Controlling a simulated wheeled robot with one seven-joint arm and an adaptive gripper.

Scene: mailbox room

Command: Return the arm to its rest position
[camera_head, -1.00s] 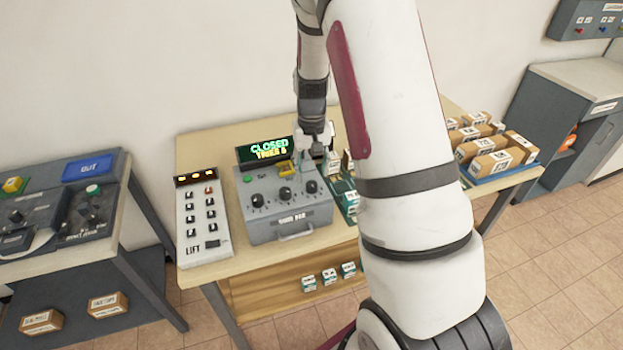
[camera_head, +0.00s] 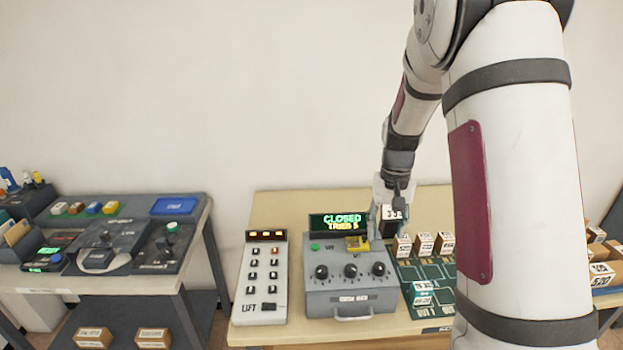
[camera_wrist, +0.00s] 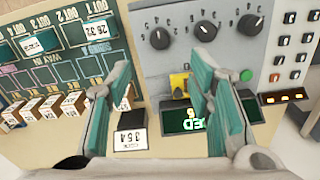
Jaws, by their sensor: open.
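My arm comes down from the top right of the head view. My gripper (camera_head: 388,218) is above the table, at the back right of the grey dial box (camera_head: 350,297). The dial box has several black knobs, a green button (camera_head: 315,247), a yellow part (camera_head: 357,244) and a display (camera_head: 340,224) reading CLOSED. A white-labelled box (camera_wrist: 128,133) sits just beside the display, close to the left finger; I cannot tell whether they touch.
A white LIFT panel (camera_head: 262,283) stands left of the dial box. A green board (camera_head: 425,272) with several small labelled boxes lies right of it. A grey desk (camera_head: 150,205) with controls is at far left. The wall above the table is clear.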

